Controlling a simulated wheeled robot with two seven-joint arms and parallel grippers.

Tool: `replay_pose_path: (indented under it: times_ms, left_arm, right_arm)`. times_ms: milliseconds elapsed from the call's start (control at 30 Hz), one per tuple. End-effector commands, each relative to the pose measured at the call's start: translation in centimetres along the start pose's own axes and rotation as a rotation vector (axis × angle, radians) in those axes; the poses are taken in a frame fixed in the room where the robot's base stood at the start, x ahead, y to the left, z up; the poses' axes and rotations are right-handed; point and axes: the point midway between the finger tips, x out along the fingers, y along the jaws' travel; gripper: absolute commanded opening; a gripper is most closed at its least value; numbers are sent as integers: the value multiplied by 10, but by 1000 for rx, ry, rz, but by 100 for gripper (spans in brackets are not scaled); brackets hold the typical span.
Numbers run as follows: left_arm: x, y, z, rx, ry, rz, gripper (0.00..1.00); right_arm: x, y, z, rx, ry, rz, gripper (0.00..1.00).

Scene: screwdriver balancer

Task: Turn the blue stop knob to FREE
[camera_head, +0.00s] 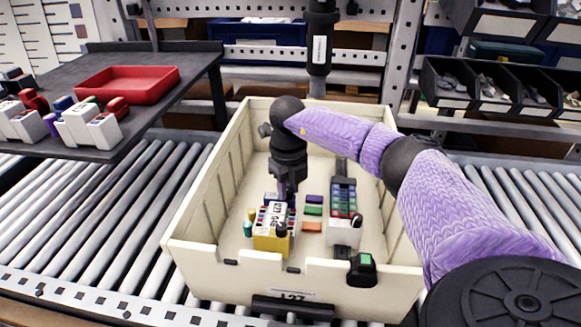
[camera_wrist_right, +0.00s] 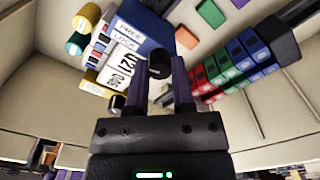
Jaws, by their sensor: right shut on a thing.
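My right gripper (camera_head: 284,193) reaches down into the cream tote, over the device with the yellow base (camera_head: 270,243). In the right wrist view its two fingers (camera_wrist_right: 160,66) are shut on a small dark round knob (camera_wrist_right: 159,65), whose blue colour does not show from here. Beside it is a blue block (camera_wrist_right: 143,27) with white plates reading FREE and LOCK. A white label plate (camera_wrist_right: 124,64) with black print lies left of the fingers. The knob's pointing direction is hidden. In the head view my right arm and gripper cover the knob. My left gripper is not in view.
The tote (camera_head: 180,225) stands on the roller conveyor (camera_head: 120,200). Inside it are a second device with coloured rows (camera_head: 343,195) and loose green and orange pieces. A dark hanging tool (camera_head: 319,45) is behind. A red tray (camera_head: 127,85) stands on the left table.

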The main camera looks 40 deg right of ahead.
Motion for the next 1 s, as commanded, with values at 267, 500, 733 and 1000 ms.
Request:
replay_pose_path:
  times_ms: [267, 500, 733, 1000]
  left_arm:
    - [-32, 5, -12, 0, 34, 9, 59]
    - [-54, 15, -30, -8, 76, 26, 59]
    - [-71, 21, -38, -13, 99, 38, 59]
    - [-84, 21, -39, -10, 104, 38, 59]
  right_arm:
    - [-6, 0, 0, 262, -3, 1, 0]
    - [-5, 0, 1, 490, -4, 2, 0]
    - [-5, 0, 1, 698, -4, 2, 0]
    - [-3, 0, 1, 891, -2, 2, 0]
